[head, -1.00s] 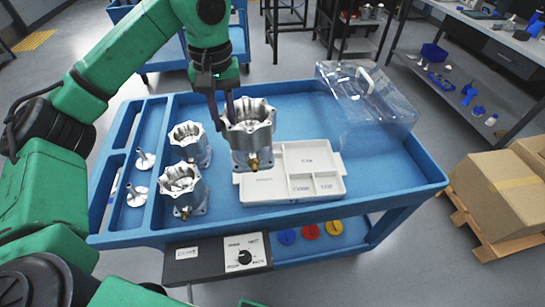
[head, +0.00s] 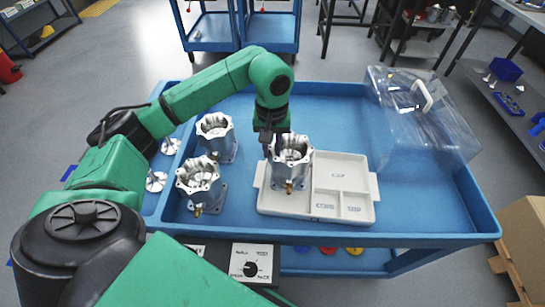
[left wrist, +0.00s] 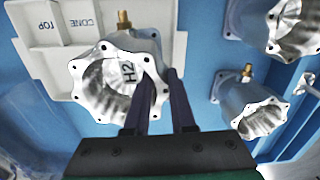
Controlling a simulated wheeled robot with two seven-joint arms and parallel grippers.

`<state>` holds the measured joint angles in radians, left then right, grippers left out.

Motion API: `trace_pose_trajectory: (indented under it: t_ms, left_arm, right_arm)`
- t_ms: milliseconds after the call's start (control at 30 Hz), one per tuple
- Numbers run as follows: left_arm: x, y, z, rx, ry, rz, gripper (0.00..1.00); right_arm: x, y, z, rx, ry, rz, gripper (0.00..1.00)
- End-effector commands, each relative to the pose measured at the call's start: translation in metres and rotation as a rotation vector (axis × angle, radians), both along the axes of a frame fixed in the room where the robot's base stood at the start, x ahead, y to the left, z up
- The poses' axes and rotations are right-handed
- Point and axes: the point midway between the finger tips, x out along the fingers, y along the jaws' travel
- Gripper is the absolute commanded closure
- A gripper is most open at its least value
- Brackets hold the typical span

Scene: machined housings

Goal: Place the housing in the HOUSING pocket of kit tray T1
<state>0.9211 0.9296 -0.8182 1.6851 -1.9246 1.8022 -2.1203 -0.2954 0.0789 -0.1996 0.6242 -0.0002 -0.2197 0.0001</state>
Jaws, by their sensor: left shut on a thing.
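The housing (head: 291,162) is a silver metal cup with a scalloped rim and a brass fitting low on its side. It is upright in or just over the large left pocket of the white kit tray (head: 372,188); I cannot tell if its base touches the floor. My left gripper (head: 270,139) is shut on its rim at the left side. In the left wrist view, the gripper's dark fingers (left wrist: 162,100) straddle the wall of the housing (left wrist: 112,82), marked H2 inside. The tray (left wrist: 58,68) shows smaller pockets lettered CONE and TOP. My right gripper is not in view.
Two similar housings stand left of the tray, one behind (head: 215,138) and one in front (head: 200,186). A clear cover (head: 425,115) with a handle sits at the back right of the blue cart (head: 462,205). A control box with a knob (head: 250,262) is on the front side.

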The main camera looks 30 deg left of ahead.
Motion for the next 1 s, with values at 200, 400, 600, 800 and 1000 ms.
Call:
trace_pose_trajectory:
  t_ms: [200, 400, 600, 800, 1000]
  left_arm:
    - [0.0, -0.001, -0.031, -0.002, 0.0, 0.0, 1.0]
    - [0.001, -0.001, -0.039, -0.003, -0.005, -0.001, 1.0]
    - [0.0, 0.0, -0.043, 0.0, -0.001, -0.001, 0.69]
    - [0.0, 0.0, -0.042, 0.0, -0.001, -0.001, 0.47]
    - [0.0, 0.0, -0.039, 0.0, 0.0, -0.001, 0.47]
  right_arm:
    - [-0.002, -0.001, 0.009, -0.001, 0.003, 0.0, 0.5]
    - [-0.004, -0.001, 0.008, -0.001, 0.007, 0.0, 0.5]
    - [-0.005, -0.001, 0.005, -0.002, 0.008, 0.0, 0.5]
    - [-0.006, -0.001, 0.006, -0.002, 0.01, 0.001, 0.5]
    - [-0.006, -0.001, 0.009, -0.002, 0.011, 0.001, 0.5]
